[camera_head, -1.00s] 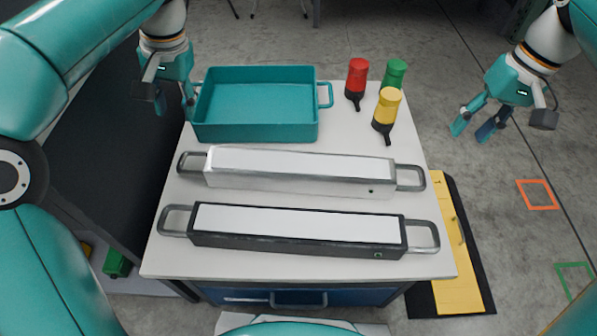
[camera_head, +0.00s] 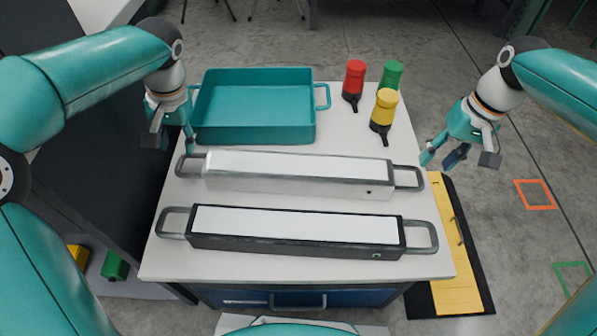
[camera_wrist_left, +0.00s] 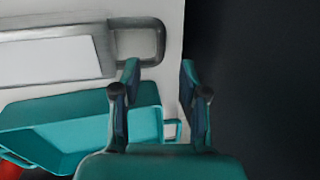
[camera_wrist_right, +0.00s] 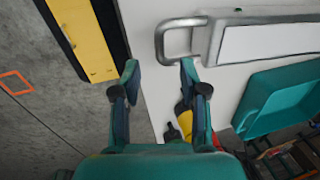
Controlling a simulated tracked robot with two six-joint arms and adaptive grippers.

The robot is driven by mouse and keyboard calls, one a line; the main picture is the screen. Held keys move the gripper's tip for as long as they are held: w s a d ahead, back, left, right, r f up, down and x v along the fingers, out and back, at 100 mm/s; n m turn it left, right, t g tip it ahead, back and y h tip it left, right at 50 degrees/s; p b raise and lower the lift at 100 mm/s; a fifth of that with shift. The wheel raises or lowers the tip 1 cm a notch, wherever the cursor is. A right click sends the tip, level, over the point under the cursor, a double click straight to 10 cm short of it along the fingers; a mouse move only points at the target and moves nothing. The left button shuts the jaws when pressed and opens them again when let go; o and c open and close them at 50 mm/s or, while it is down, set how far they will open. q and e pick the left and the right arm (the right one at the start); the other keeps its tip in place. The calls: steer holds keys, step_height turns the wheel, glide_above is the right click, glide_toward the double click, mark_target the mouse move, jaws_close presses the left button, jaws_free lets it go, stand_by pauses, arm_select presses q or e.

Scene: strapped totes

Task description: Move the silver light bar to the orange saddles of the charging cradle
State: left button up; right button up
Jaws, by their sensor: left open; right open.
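The silver light bar (camera_head: 290,187) lies across the white-topped cart, with a grey loop handle at each end. My left gripper (camera_head: 176,144) is open and empty beside its left handle (camera_head: 188,165). In the left wrist view that handle (camera_wrist_left: 160,42) is just ahead of the fingertips, not between them. My right gripper (camera_head: 441,162) is open and empty, off the cart's right edge, near the right handle (camera_head: 420,178). In the right wrist view this handle (camera_wrist_right: 165,42) is ahead of the fingers, apart from them. I see no orange saddles or charging cradle.
A black light bar (camera_head: 300,243) lies parallel in front of the silver one. A teal tote (camera_head: 255,133) stands behind, close to my left gripper. Red (camera_head: 355,78), green (camera_head: 392,75) and yellow (camera_head: 384,108) bottles stand at the back right. A yellow panel (camera_head: 455,260) lies on the floor at right.

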mark_target(180, 161)
arm_select(q)
steer(key=f, duration=0.2)
steer(key=a+f, duration=0.1)
steer(key=f, duration=0.4)
steer(key=shift+a+f, duration=0.25)
steer(key=shift+f, duration=0.05)
arm_select(e)
steer(key=f, duration=0.2)
steer(key=a+f, duration=0.1)
steer(key=f, duration=0.4)
steer(key=shift+a+f, duration=0.25)
steer(key=shift+f, duration=0.1)
arm_select(q)
jaws_close()
arm_select(e)
jaws_close()
arm_select(q)
steer(key=shift+r, duration=0.15)
arm_select(e)
steer(key=shift+r, duration=0.15)
